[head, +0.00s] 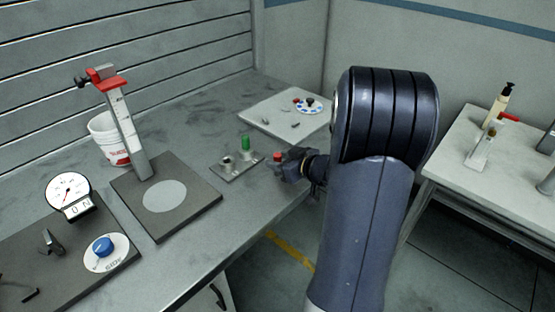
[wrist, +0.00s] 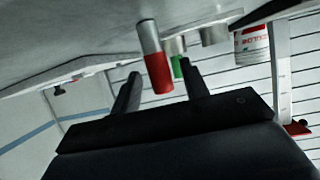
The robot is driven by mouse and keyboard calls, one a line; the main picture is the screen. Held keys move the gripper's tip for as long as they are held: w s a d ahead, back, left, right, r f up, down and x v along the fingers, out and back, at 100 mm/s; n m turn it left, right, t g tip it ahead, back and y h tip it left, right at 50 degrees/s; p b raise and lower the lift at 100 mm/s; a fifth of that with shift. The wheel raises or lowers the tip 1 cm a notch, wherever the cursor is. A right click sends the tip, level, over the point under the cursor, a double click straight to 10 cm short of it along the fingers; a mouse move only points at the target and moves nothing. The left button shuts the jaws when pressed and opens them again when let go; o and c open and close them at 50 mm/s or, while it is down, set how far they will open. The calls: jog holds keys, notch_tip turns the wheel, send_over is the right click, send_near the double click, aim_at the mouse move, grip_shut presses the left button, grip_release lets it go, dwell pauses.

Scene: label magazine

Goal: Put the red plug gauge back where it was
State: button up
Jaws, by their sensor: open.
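The red plug gauge (wrist: 156,62) has a red grip and a bare grey metal end. In the wrist view it shows between the fingertips of my gripper (wrist: 160,72), which are open with gaps beside it. In the head view its red top (head: 277,156) shows at my gripper (head: 283,166), just right of a small metal plate (head: 237,173). I cannot tell whether its grey end rests on the bench. The plate bears a green plug gauge (head: 245,143) and a short grey metal cylinder (head: 227,161). The green gauge also shows behind the red one in the wrist view (wrist: 177,68).
A white board (head: 262,121) with a small dial (head: 308,105) lies behind my gripper. A red-topped height stand (head: 125,120), a white bucket (head: 103,138) and a round gauge (head: 68,192) stand left. A side table (head: 455,160) is at right.

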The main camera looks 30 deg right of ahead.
jog(key=p+v, duration=0.1)
jog(key=v, duration=0.9)
jog(key=shift+s, duration=0.3)
